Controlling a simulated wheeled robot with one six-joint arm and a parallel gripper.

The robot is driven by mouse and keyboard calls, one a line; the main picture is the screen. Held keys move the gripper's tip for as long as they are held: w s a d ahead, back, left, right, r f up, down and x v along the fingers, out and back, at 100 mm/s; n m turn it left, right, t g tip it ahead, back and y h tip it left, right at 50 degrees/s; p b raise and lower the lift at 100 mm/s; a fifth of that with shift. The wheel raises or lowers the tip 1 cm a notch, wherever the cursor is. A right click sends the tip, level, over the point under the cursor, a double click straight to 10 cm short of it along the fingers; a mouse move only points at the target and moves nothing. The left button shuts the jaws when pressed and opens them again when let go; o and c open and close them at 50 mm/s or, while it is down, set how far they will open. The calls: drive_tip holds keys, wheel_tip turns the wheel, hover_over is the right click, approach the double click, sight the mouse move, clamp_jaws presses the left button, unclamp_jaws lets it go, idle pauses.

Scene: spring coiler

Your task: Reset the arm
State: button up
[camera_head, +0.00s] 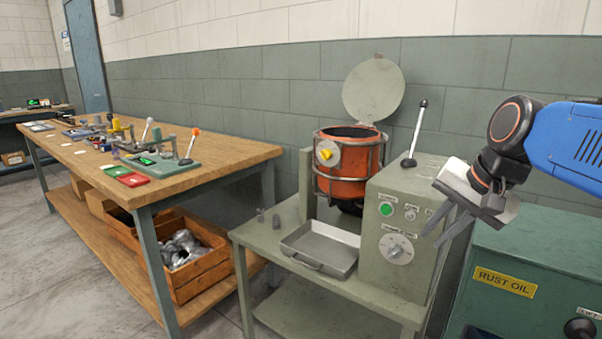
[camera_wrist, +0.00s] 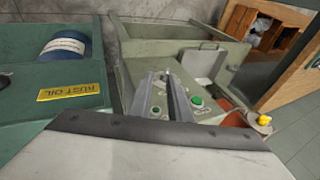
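My gripper (camera_head: 432,238) is at the right in the head view, at the end of my blue arm. It points down and left in front of the grey-green control box (camera_head: 388,262). A gap shows between its two fingers and nothing is held. In the wrist view my gripper (camera_wrist: 160,78) shows its fingers apart, with the control box behind them.
The machine's orange drum (camera_head: 345,185) has a raised round lid (camera_head: 373,90). A lever (camera_head: 415,132) stands upright on the control box. A metal tray (camera_head: 320,250) lies in front. The rust oil cabinet (camera_head: 560,255) is at right, the wooden workbench (camera_head: 215,165) at left.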

drive_tip(key=s+d+f+n+h, duration=0.2)
drive_tip(key=s+f+n, duration=0.5)
drive_tip(key=s+f, duration=0.6)
wheel_tip(320, 180, down, 4)
drive_tip(key=shift+s+r+n, duration=0.15)
drive_tip(key=shift+s+n, duration=0.15)
drive_tip(key=shift+s, duration=0.05)
